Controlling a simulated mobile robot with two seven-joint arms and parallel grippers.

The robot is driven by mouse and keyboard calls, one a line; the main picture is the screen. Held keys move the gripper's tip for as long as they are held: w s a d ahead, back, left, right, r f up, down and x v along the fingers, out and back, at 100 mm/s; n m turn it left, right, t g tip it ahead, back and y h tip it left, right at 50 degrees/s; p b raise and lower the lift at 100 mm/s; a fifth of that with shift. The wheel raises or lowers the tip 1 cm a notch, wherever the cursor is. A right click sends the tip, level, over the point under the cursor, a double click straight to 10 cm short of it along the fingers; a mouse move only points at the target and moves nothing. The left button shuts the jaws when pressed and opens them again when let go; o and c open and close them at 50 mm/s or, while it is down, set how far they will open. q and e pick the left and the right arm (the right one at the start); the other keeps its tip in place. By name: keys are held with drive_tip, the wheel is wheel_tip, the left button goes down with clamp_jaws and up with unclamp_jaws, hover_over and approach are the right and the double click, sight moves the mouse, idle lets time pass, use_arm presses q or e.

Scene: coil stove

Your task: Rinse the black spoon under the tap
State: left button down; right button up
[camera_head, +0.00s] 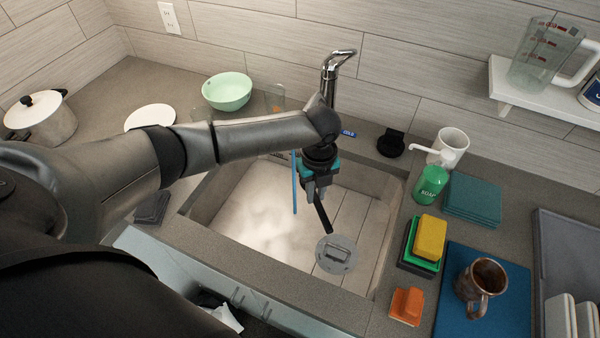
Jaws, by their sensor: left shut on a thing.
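My left gripper (318,192) is over the sink basin (240,222), shut on the black spoon (323,216). The visible part of the spoon slants down and right from the jaws, above the drain area; the rest is hidden by the gripper. The chrome tap (333,80) stands behind the sink, its lower part hidden by my left arm. A thin blue vertical line (295,185) shows just left of the gripper; I cannot tell whether it is water. A blue COLD label (348,133) shows beside the arm. My right gripper is not in view.
A round grey drain cover (336,254) lies in the sink. Right of it stand a green soap bottle (431,184), a white cup (453,144), sponges (431,237) and a brown mug (480,285). A green bowl (228,91) and a pot (42,118) stand at left.

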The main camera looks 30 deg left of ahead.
use_arm(q)
drive_tip(key=shift+s+d+r+p, duration=0.35)
drive_tip(key=shift+r+p, duration=0.15)
drive_tip(key=shift+p, duration=0.3)
drive_tip(key=shift+s+d+r+p, duration=0.3)
drive_tip(key=shift+r+p, duration=0.15)
drive_tip(key=shift+p, duration=0.3)
drive_tip(key=shift+s+d+r+p, duration=0.4)
drive_tip(key=shift+s+d+r, duration=0.05)
drive_tip(key=shift+d, duration=0.05)
drive_tip(key=shift+s+d+r, duration=0.6)
drive_tip(key=shift+s, duration=0.05)
